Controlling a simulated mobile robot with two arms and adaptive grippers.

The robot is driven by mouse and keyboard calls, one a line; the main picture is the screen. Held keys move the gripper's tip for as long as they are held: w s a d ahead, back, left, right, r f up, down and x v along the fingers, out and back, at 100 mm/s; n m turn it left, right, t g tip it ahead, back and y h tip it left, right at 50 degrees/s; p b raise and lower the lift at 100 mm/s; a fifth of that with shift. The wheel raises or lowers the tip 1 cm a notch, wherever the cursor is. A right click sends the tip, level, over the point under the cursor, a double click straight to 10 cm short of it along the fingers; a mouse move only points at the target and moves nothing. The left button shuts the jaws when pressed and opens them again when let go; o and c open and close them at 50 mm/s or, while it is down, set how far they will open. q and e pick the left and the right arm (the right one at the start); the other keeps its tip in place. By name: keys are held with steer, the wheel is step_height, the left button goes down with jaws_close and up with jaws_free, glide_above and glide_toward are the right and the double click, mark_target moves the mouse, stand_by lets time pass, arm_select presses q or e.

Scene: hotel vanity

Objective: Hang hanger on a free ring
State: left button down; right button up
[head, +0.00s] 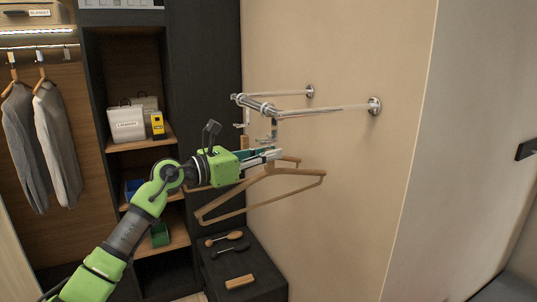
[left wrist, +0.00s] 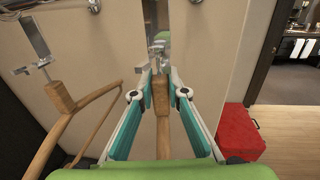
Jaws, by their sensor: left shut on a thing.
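My left gripper (head: 275,155) is shut on a wooden hanger (head: 306,184). In the left wrist view its fingers close on the hanger's wooden neck block (left wrist: 161,92). The hanger is just below a metal ring fitting (head: 271,130) on the wall rail (head: 325,110); I cannot tell whether its top is joined to that fitting. A second wooden hanger (left wrist: 58,97) hangs from another metal fitting (left wrist: 43,62), to the left in the left wrist view. In the head view this one is mostly hidden behind my gripper. My right gripper is not in view.
Dark shelves (head: 183,120) with boxes stand behind my left arm. A low dark cabinet (head: 265,270) holding brushes is below. Jackets (head: 52,135) hang at far left. A red box (left wrist: 242,130) sits on the floor. The wall (head: 360,200) right of the rail is clear.

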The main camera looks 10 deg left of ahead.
arm_select(q)
steer(key=shift+f+b, duration=0.4)
stand_by(0.3)
steer(key=c, duration=1.9)
jaws_free()
steer(key=shift+f, duration=0.1)
